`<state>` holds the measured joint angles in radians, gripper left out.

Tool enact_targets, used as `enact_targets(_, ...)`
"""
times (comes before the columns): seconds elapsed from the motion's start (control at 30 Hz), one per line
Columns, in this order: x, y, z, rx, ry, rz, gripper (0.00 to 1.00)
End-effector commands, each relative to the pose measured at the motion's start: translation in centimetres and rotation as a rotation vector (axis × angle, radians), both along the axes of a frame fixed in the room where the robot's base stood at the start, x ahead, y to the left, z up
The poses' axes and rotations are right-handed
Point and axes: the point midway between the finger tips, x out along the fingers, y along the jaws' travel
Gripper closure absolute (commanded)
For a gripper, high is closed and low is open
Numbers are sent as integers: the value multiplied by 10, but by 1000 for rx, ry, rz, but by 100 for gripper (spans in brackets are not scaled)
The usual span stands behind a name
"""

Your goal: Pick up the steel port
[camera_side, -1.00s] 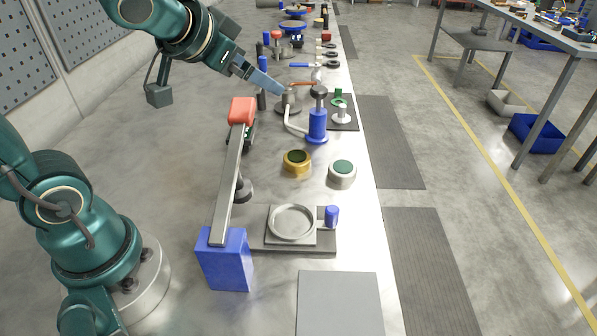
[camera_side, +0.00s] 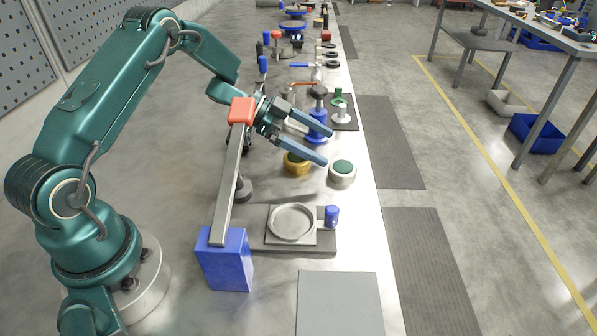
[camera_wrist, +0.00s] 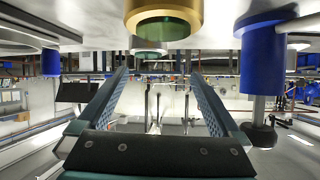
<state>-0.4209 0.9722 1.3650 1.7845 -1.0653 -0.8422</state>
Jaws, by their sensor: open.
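The steel port (camera_side: 342,173) is a short silver cylinder with a dark green top, standing on the bench right of the brass port (camera_side: 297,163). My gripper (camera_side: 328,148) is open, its two blue fingers spread and pointing right. In the side view the near fingertip appears just above and left of the steel port; the height gap is hard to judge. The wrist view appears upside down. There my open fingers (camera_wrist: 159,74) hold nothing, the brass port (camera_wrist: 163,20) is at the top, and a small green-ended cylinder behind it, probably the steel port (camera_wrist: 150,50), shows partly.
A blue post (camera_side: 317,122) with a dark knob stands behind the ports. A red-ended bar on a blue block (camera_side: 226,262) lies to the left. A round dish (camera_side: 293,222) and small blue cylinder (camera_side: 332,215) are in front. A grey plate (camera_side: 338,303) lies nearest.

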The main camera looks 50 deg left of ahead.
Motion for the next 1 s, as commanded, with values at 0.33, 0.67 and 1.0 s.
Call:
enact_targets(0.33,-6,-18,-29,-34,68,-50,0)
enact_targets(0.67,8,-38,-42,-34,65,-46,0)
enact_targets(1.0,9,-38,-42,-33,63,-44,42)
